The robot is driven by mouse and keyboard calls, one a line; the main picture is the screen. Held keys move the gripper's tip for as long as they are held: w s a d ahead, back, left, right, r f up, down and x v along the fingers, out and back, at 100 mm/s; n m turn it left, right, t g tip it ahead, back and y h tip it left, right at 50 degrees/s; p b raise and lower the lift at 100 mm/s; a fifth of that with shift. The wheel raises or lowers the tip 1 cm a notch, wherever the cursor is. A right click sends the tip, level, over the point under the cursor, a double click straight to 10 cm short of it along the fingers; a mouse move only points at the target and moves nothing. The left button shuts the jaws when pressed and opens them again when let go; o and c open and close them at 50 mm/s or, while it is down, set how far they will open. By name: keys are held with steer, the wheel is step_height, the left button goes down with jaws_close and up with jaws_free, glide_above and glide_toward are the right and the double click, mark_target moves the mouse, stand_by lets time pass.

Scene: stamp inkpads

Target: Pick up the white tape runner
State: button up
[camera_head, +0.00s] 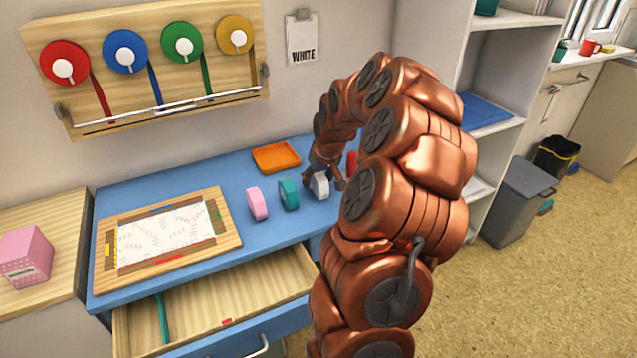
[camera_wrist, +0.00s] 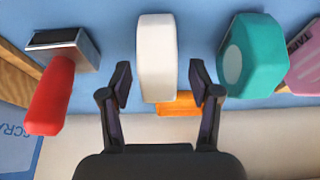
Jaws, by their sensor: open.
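The white tape runner (camera_wrist: 157,55) stands upright on the blue desk and lies between the two open fingers of my gripper (camera_wrist: 159,85) in the wrist view. A gap shows on each side, so the fingers do not touch it. In the head view, the white tape runner (camera_head: 320,185) is partly covered by my gripper (camera_head: 323,178), which is low over the desk at the right of the row. A teal tape runner (camera_head: 288,194) and a pink one (camera_head: 257,203) stand to its left.
A red-handled scraper (camera_wrist: 52,90) is close beside my gripper in the wrist view. An orange tray (camera_head: 276,157) lies behind the row. A wooden board with paper (camera_head: 225,243) lies at left on the blue desk (camera_head: 250,180). An open drawer (camera_head: 285,270) juts out in front.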

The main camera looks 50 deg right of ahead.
steer(key=shift+x, duration=1.5)
steer(key=shift+r, duration=0.1)
jaws_close()
steer(key=shift+d+r, duration=0.1)
steer(key=shift+r, duration=1.6)
steer(key=shift+s+r, duration=0.1)
steer(key=s+a+r+b, duration=0.1)
steer(key=s+a+b, duration=0.1)
steer(key=s+a, duration=0.8)
steer(key=a, duration=0.2)
steer(key=shift+a+r+b, duration=0.2)
steer(key=shift+a+b, duration=0.1)
steer(key=shift+b, duration=0.05)
